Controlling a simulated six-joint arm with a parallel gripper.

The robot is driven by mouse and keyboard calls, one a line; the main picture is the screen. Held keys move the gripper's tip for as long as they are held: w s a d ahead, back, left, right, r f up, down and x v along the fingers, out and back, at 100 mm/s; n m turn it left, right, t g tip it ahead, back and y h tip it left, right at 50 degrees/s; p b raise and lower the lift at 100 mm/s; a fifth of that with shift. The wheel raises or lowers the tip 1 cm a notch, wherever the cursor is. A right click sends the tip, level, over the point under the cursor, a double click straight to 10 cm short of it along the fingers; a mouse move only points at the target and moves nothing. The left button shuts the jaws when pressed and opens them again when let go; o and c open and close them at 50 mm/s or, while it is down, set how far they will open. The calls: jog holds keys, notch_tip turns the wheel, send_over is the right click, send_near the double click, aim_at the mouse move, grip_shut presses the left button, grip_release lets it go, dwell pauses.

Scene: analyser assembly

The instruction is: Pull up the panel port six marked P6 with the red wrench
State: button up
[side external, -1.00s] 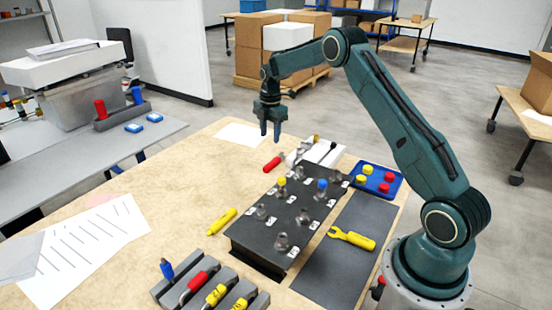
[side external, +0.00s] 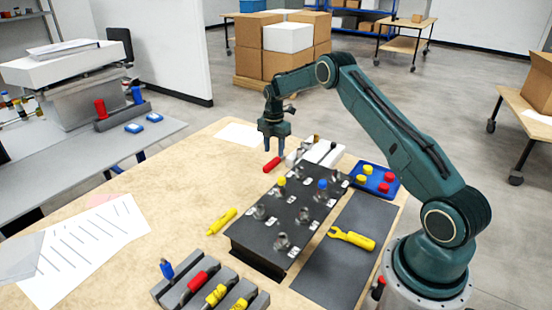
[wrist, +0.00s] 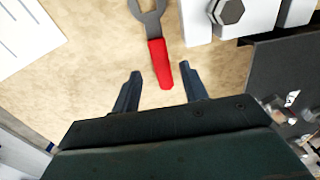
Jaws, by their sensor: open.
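The red wrench (side external: 276,164) lies on the table behind the black panel, and its red handle and grey open-ended head also show in the wrist view (wrist: 159,62). My gripper (side external: 274,150) is open above the wrench. In the wrist view the two fingertips (wrist: 161,76) are apart, on either side of the handle's end, with nothing between them gripped. The black panel (side external: 262,232) stands at the middle of the table with several grey ports, some capped yellow or blue. Its white labels are too small to read, so I cannot tell which port is P6.
A yellow wrench (side external: 352,238) lies on a dark mat (side external: 325,272) right of the panel. A yellow-handled tool (side external: 221,221) lies left. A blue tray (side external: 391,188) holds red and yellow caps. A grey rack (side external: 166,292) holds tools in front. A white block (side external: 322,152) stands near the wrench.

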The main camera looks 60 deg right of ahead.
aim_at(274, 160)
jog(key=shift+f, duration=2.5)
jog(key=shift+c, duration=0.2)
grip_shut()
jog(key=shift+a+r, duration=0.25)
jog(key=shift+r, duration=0.75)
jog(key=shift+a+r, duration=0.25)
jog(key=shift+r, duration=0.8)
jog(key=shift+a+r, duration=0.25)
jog(key=shift+r, duration=0.75)
